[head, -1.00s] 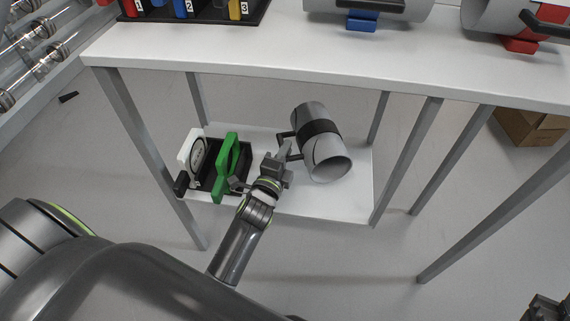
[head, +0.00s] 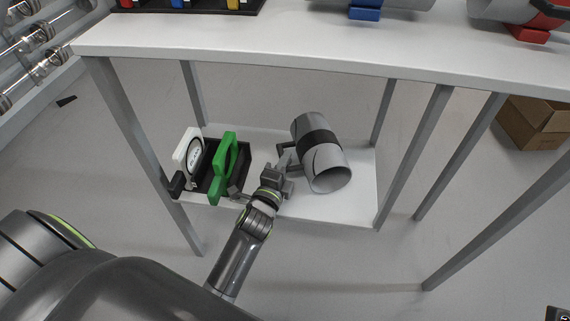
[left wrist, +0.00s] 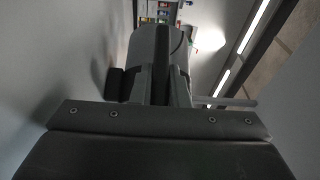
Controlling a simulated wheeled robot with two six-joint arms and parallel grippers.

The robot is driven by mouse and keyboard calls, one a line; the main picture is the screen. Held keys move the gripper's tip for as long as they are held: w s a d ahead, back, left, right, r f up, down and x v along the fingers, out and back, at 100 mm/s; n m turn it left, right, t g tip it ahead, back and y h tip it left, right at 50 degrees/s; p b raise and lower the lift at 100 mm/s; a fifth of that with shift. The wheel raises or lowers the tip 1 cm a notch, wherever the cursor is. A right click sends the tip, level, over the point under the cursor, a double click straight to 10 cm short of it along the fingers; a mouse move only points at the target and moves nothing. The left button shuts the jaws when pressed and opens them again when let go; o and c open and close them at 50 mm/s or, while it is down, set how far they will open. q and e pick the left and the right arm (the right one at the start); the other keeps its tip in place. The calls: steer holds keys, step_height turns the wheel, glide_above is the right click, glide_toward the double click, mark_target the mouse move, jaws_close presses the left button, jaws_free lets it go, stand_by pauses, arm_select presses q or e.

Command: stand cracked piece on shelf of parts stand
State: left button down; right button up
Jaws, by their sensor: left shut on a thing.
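The cracked piece (head: 327,166) is a grey cylinder with a black band around its middle and a dark crack line near its open end. It is at the lower shelf (head: 350,210) of the parts stand, tilted in the head view, its open end towards me. I cannot tell whether it touches the shelf. My left gripper (head: 282,160) is shut on its dark handle (head: 292,147), on the piece's left side. The piece (left wrist: 143,45) also shows ahead of the fingers in the left wrist view. My right gripper is not clearly seen.
A black holder (head: 238,174) with a green frame-shaped part (head: 218,180) and a white part with a round face (head: 187,150) stands on the shelf's left. The white tabletop (head: 270,45) and grey legs (head: 130,150) surround the shelf. The shelf's front right is bare.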

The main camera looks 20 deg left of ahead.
arm_select(q)
steer(key=c, duration=1.4)
jaws_free()
steer(key=shift+f, duration=0.1)
